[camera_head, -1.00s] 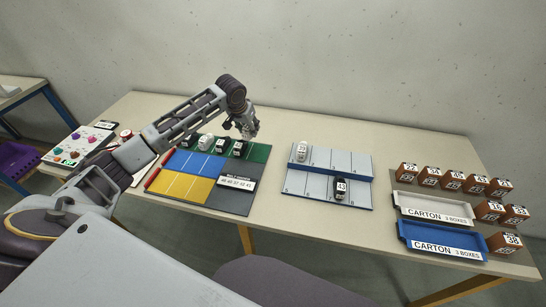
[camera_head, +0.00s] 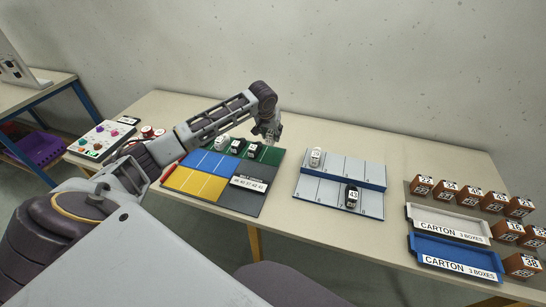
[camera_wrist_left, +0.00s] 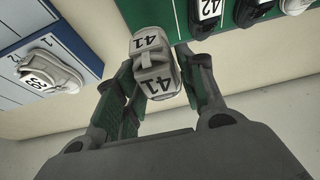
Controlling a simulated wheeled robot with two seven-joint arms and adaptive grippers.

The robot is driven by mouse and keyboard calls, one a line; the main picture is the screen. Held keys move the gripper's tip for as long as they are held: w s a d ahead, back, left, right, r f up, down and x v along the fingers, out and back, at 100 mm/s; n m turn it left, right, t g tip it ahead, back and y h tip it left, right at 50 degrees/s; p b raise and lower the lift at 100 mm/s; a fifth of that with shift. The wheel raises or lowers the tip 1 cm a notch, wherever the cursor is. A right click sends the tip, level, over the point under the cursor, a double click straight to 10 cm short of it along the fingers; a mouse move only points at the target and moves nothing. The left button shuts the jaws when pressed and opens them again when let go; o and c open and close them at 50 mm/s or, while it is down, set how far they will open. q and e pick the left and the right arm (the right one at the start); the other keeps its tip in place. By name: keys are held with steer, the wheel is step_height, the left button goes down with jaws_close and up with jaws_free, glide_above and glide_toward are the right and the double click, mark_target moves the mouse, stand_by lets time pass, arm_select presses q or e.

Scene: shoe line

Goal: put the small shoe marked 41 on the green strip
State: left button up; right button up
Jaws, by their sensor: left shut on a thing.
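The small pale shoe marked 41 (camera_wrist_left: 155,68) is between the fingers of my left gripper (camera_wrist_left: 160,85) in the left wrist view, which are shut on it. In the head view my left gripper (camera_head: 268,138) hangs by the right part of the green strip (camera_head: 272,155), and the shoe in it is hard to make out. The green strip (camera_wrist_left: 150,14) also shows at the top of the wrist view, beyond the held shoe. I cannot tell whether the shoe touches it. My right gripper is not in view.
On the strip stand a black shoe marked 42 (camera_wrist_left: 205,18), another black shoe (camera_wrist_left: 252,10) and a white shoe (camera_head: 221,143). A grey-blue rack (camera_head: 330,190) right of the mat holds a white shoe (camera_head: 316,157) and a black shoe marked 43 (camera_head: 352,196). Carton trays (camera_head: 455,258) and brown boxes (camera_head: 468,193) lie further right.

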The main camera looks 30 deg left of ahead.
mark_target(268, 140)
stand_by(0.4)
arm_select(q)
steer(key=shift+f, duration=3.1)
steer(key=shift+f, duration=0.1)
steer(key=shift+f, duration=1.8)
steer(key=shift+f+p, duration=0.1)
steer(key=shift+p, duration=0.2)
steer(key=o, duration=1)
steer(key=shift+v, duration=6.1)
